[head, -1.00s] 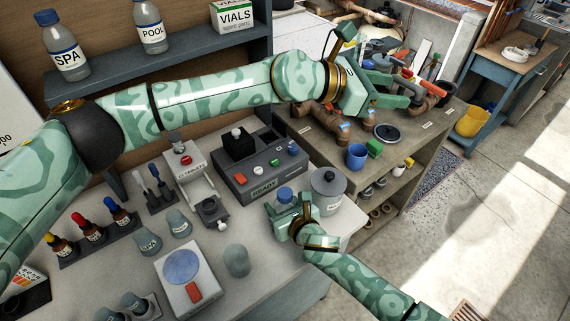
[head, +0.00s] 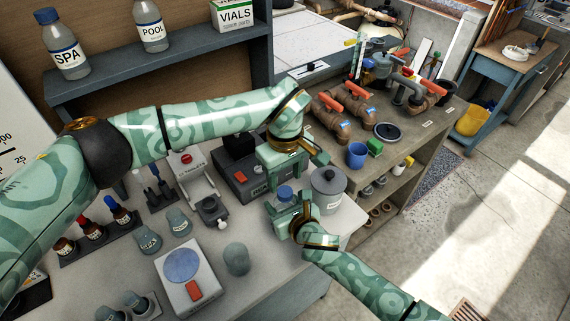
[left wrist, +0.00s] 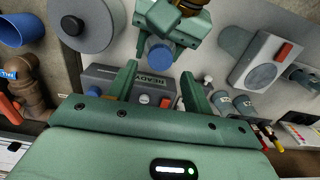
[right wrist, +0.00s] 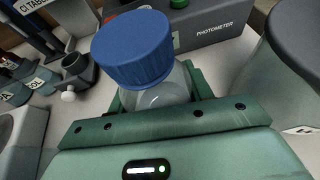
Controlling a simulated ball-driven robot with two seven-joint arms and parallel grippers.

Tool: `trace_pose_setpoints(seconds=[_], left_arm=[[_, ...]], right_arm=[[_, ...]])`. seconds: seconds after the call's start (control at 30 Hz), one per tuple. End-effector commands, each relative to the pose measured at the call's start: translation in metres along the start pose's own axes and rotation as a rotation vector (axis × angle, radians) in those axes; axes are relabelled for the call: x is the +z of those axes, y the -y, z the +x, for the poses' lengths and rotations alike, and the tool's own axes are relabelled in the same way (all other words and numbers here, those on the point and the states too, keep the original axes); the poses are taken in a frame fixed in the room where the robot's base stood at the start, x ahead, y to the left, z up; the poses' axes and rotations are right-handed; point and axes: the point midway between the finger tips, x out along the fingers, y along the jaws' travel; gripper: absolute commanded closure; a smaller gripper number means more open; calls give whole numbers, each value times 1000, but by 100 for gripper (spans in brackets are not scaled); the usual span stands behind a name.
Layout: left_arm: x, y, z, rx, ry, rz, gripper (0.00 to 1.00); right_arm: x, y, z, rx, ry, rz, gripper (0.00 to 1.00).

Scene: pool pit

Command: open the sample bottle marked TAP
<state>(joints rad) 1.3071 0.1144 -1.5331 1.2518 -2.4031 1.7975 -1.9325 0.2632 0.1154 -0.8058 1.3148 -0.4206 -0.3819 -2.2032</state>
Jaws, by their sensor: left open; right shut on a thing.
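A clear sample bottle with a blue cap (head: 285,192) stands upright on the bench. My right gripper (head: 291,211) is shut on its body, and the cap sticks up free above the fingers. The right wrist view shows the blue cap (right wrist: 135,48) large, seated on the bottle neck (right wrist: 162,95). No TAP label is readable on it. My left gripper (head: 286,168) is open and empty, just above and behind the cap. In the left wrist view the blue cap (left wrist: 160,53) lies beyond the open fingers, apart from them.
A grey lidded pot (head: 328,187) stands close to the right of the bottle. The photometer (head: 240,178) is behind, partly hidden by my left arm. SPA (head: 66,58) and POOL (head: 152,35) bottles stand on the shelf. A grey-green cup (head: 236,259) stands in front on the left.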

Motion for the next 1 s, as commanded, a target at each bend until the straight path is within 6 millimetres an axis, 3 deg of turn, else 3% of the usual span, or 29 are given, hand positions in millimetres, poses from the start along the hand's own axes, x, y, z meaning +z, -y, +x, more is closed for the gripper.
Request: trace_pose_setpoints(seconds=[0.23, 0.6, 0.77, 0.8, 1.0], left_arm=[[0, 0, 37, 1, 2, -1, 49], [0, 0, 44, 1, 0, -1, 49], [0, 0, 44, 2, 0, -1, 91], [0, 0, 44, 2, 0, -1, 95], [0, 0, 44, 2, -1, -23, 95]], right_arm=[[0, 0, 0, 0, 0, 0, 100], [0, 0, 0, 0, 0, 0, 100], [0, 0, 0, 0, 0, 0, 100], [0, 0, 0, 0, 0, 0, 100], [0, 0, 0, 0, 0, 0, 100]])
